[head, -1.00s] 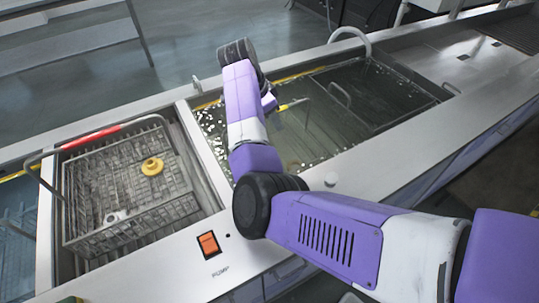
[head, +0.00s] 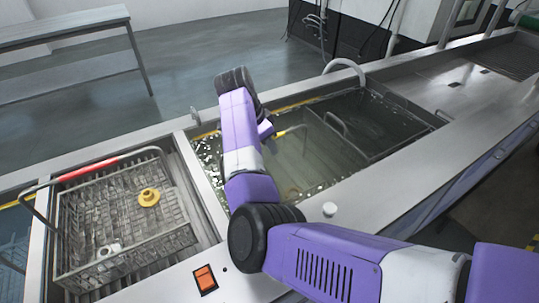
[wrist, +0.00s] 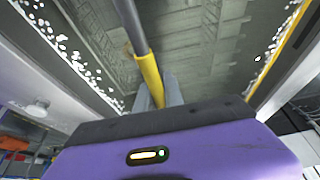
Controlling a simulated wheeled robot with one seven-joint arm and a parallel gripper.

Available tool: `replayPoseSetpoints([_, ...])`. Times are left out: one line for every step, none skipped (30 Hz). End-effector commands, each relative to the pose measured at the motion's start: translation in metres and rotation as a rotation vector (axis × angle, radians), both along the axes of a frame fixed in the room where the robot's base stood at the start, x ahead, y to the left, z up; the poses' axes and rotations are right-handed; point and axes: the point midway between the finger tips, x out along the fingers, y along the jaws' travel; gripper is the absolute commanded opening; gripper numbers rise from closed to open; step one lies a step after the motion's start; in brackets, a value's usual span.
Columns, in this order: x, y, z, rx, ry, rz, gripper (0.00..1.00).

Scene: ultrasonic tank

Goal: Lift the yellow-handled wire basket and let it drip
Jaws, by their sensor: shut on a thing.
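My gripper (head: 274,131) reaches down over the tank of murky water (head: 318,160). In the wrist view its grey fingers (wrist: 160,92) are shut on the yellow handle sleeve (wrist: 150,78) of a wire basket. The yellow handle also shows beside my gripper in the head view (head: 294,130). A dark handle rod runs up from the sleeve in the wrist view. Grey wire mesh of the basket (wrist: 200,45) shows dimly there, apparently below the water. Its depth and lower part cannot be told. My wrist hides part of the handle in the head view.
A red-handled wire basket (head: 72,209) stands in the left bay, with a yellow round part (head: 149,197) in it. An orange switch (head: 205,279) and a white knob (head: 329,209) are on the front rim. Another dark-handled basket (head: 337,122) is in the tank's right part.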

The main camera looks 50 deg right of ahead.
Motion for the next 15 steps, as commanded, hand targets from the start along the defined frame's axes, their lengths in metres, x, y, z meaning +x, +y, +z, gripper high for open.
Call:
replayPoseSetpoints([0.001,-0.001,0.011,-0.004,-0.007,-0.002,0.0])
replayPoseSetpoints([0.001,-0.001,0.016,-0.004,-0.007,-0.002,0.0])
replayPoseSetpoints([0.001,-0.001,0.024,-0.003,-0.007,-0.002,0.0])
replayPoseSetpoints([0.001,-0.001,0.03,-0.004,-0.007,-0.002,0.0])
replayPoseSetpoints([0.001,-0.001,0.038,-0.004,-0.008,-0.003,0.0])
replayPoseSetpoints([0.001,-0.001,0.047,-0.003,-0.008,-0.003,0.0])
replayPoseSetpoints([0.001,-0.001,0.054,-0.003,-0.008,-0.003,0.0])
replayPoseSetpoints([0.001,-0.001,0.062,-0.003,-0.008,-0.003,0.0])
replayPoseSetpoints([0.001,-0.001,0.073,-0.004,-0.009,-0.003,0.0])
replayPoseSetpoints([0.001,-0.001,0.08,-0.003,-0.008,-0.004,0.0])
replayPoseSetpoints([0.001,-0.001,0.088,-0.003,-0.008,-0.003,0.0])
replayPoseSetpoints([0.001,-0.001,0.098,-0.002,-0.008,-0.003,0.0])
replayPoseSetpoints([0.001,-0.001,0.106,-0.002,-0.008,-0.003,0.0])
replayPoseSetpoints([0.001,-0.001,0.113,-0.002,-0.007,-0.002,0.0])
replayPoseSetpoints([0.001,-0.001,0.122,-0.003,-0.008,-0.003,0.0])
